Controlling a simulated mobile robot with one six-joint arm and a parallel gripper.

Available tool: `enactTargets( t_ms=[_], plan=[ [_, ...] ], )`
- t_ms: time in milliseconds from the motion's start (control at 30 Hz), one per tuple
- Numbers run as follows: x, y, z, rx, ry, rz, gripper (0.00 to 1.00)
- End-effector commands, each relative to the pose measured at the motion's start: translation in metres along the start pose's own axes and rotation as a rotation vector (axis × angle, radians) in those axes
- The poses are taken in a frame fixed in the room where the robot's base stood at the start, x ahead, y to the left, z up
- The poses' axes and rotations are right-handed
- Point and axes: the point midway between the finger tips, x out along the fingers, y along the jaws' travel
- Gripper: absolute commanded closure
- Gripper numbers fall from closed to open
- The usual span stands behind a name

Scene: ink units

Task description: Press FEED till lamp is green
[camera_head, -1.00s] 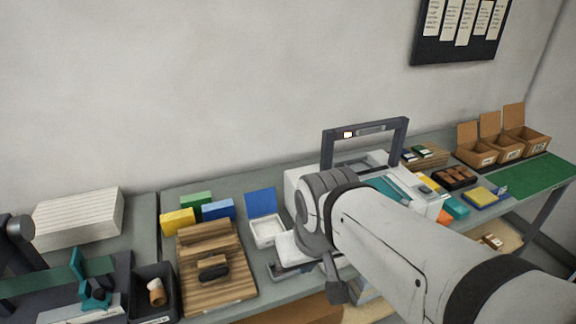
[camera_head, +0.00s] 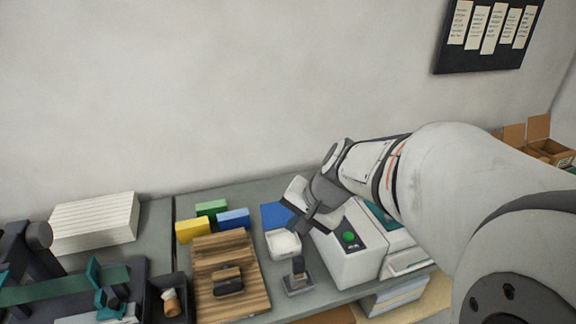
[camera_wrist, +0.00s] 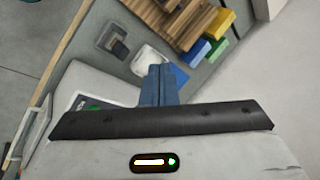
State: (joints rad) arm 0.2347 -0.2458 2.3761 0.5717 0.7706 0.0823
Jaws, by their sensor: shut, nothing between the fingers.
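The white machine (camera_head: 352,268) stands on the bench at centre right. On its top is a dark panel with a round green spot (camera_head: 349,236); I cannot tell whether it is a button or a lamp, and no FEED lettering is readable. In the wrist view the machine (camera_wrist: 85,80) shows at the left, its panel with a small green spot (camera_wrist: 93,106) partly covered by my gripper. My gripper (camera_head: 293,226) is shut and empty, left of the panel; its blue-grey fingers (camera_wrist: 160,72) show in the wrist view. My arm hides the machine's back.
A small white tray (camera_head: 284,257) and a dark stamp-like object (camera_head: 298,268) sit left of the machine. Further left are a wooden board (camera_head: 212,255) and yellow, green and blue blocks (camera_head: 192,231). Cardboard boxes (camera_head: 540,146) stand far right.

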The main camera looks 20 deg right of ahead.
Motion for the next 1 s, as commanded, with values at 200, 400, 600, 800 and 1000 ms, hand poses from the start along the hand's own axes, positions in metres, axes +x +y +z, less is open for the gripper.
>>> enactTargets(
  t_ms=[200,400,600,800,1000],
  plan=[
    [0.014,-0.003,-0.121,0.715,0.07,-0.216,1.0],
    [0.025,0.033,-0.198,1.168,0.146,-0.338,1.0],
    [0.03,0.053,-0.223,1.33,0.18,-0.381,1.0],
    [0.03,0.054,-0.224,1.336,0.182,-0.383,1.0],
    [0.032,0.055,-0.223,1.334,0.181,-0.383,1.0]
  ],
)
